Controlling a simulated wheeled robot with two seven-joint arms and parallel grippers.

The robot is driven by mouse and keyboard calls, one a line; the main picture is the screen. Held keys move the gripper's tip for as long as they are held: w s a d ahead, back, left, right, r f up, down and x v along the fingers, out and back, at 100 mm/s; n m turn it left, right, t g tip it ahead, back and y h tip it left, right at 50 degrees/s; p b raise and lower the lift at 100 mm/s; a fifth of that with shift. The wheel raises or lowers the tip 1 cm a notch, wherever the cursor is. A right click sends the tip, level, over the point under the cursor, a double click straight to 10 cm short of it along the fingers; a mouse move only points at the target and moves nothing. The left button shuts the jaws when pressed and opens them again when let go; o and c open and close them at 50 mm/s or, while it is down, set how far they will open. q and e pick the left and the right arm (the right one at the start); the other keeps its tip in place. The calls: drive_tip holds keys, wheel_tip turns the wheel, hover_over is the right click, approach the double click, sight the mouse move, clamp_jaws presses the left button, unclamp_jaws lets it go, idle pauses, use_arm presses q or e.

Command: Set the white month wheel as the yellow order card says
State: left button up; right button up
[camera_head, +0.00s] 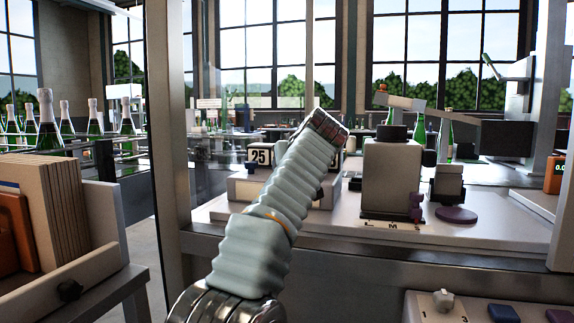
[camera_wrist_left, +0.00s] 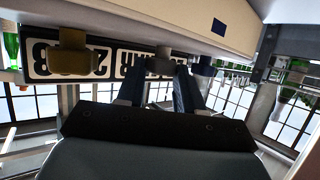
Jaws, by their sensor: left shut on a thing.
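The wrist view shows the number wheels upside down. The month wheel (camera_wrist_left: 128,66) has black letters on white, partly covered, and I cannot read them for certain. My left gripper (camera_wrist_left: 158,82) has its two dark fingers on either side of a pale knob (camera_wrist_left: 163,60) beside that wheel, and is shut on it. I make out no yellow order card. My right gripper is not in view.
A year wheel (camera_wrist_left: 40,62) with a brass knob (camera_wrist_left: 72,52) sits beside the month wheel, and a dark blue knob (camera_wrist_left: 203,67) is on the other side. A grey machine block (camera_head: 392,178) and purple disc (camera_head: 456,214) stand to the right; a folder bin (camera_head: 110,225) stands at left.

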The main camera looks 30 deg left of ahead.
use_arm(q)
drive_tip(key=shift+s+a+f+m+t+h+b, duration=0.2)
drive_tip(key=shift+f+m+t+h+b, duration=0.05)
drive_tip(key=shift+m+t+h+b, duration=0.3)
drive_tip(key=shift+s+a+r+m+t+h, duration=0.1)
drive_tip(key=shift+a+m+t+h, duration=0.1)
drive_tip(key=shift+m+t+h, duration=0.35)
drive_tip(key=shift+a+r+m+t+h, duration=0.15)
drive_tip(key=shift+m+t+h, duration=0.1)
drive_tip(key=shift+m+h, duration=0.35)
drive_tip(key=shift+d+r+m+t+h, duration=0.1)
drive_tip(key=shift+m+t+h, duration=0.15)
drive_tip(key=shift+m+h, duration=0.55)
drive_tip(key=shift+m, duration=0.1)
drive_tip(key=shift+f, duration=0.1)
drive_tip(key=o, duration=1)
drive_tip(key=shift+o, duration=0.2)
drive_tip(key=shift+s, duration=0.1)
